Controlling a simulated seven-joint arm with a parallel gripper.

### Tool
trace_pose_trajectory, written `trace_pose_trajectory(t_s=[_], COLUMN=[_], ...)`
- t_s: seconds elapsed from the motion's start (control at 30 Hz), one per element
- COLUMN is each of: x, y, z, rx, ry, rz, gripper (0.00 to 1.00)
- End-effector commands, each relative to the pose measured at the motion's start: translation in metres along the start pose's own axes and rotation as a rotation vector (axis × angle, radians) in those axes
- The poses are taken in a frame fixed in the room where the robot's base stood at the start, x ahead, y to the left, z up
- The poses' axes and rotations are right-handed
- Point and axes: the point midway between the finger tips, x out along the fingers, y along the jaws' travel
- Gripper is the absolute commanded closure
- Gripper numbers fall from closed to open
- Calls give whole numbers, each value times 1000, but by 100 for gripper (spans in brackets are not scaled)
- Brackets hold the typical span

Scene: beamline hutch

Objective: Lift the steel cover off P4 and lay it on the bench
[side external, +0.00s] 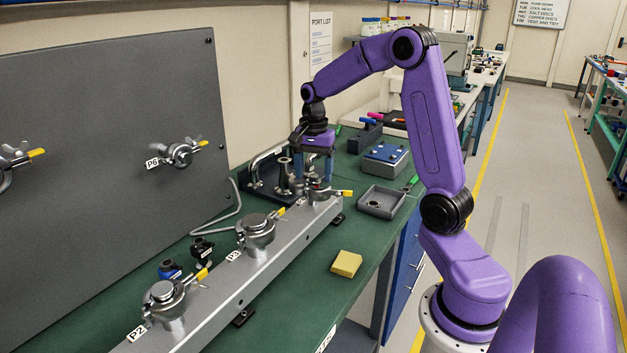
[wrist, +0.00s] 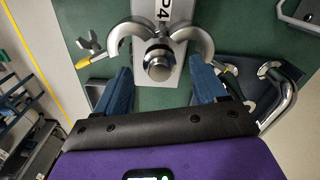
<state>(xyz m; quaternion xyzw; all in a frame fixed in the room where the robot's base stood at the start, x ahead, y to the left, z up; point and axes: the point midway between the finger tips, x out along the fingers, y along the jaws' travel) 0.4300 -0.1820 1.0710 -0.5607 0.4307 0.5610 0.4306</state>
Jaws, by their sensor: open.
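Port P4 is at the far end of the grey rail (side external: 285,240); its label (wrist: 163,10) shows in the wrist view. The round steel cover (wrist: 158,62) with its shiny knob sits on P4. The clamp's curved halves (wrist: 207,42) stand spread on either side of the cover, with a wing nut and yellow tip (wrist: 84,62) at the left. My gripper (wrist: 160,78) is open, its blue fingers on either side of the cover, with visible gaps. In the side view my gripper (side external: 314,172) points down over P4 and partly hides it.
Clamped ports P3 (side external: 257,232) and P2 (side external: 164,295) stand nearer on the rail. A grey tray (side external: 370,207), a blue box (side external: 385,158) and a yellow sponge (side external: 346,263) are on the green bench. Bent pipes (side external: 268,158) stand behind P4. Bench around the sponge is clear.

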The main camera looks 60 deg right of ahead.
Motion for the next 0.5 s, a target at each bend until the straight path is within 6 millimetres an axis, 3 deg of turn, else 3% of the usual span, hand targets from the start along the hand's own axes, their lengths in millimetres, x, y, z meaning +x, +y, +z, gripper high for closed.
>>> trace_pose_trajectory(t_s=[0.27, 0.43, 0.5], x=[3, 3, 3], y=[0, 0, 0], z=[0, 0, 0], rx=[0, 0, 0], ry=[0, 0, 0], rz=[0, 0, 0], gripper=[29, 84, 90])
